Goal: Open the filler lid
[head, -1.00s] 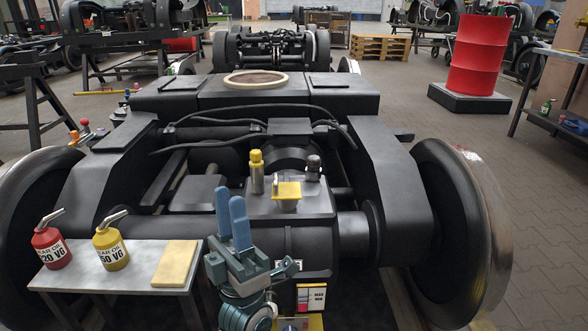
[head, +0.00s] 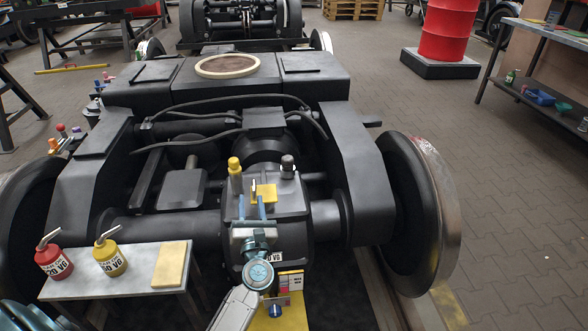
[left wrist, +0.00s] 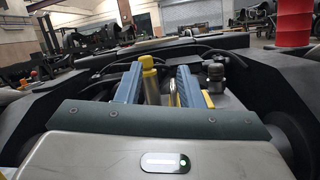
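The yellow filler lid (head: 266,191) sits on top of the dark gearbox housing (head: 286,207). It looks closed, with a pale upright tab at its edge. My left gripper (head: 251,203) is just in front of the lid, its two blue fingers apart and pointing at it. In the left wrist view the fingers (left wrist: 159,80) are spread, with part of the yellow lid (left wrist: 207,98) beside the right finger and a pale loop near it. I cannot tell whether a finger touches the lid.
A yellow-capped post (head: 235,175) and a dark-capped fitting (head: 287,166) stand close to the lid. Black hoses (head: 215,115) run behind. A side table (head: 130,285) at left holds red (head: 53,260) and yellow (head: 110,258) oil cans and a yellow cloth (head: 172,265).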

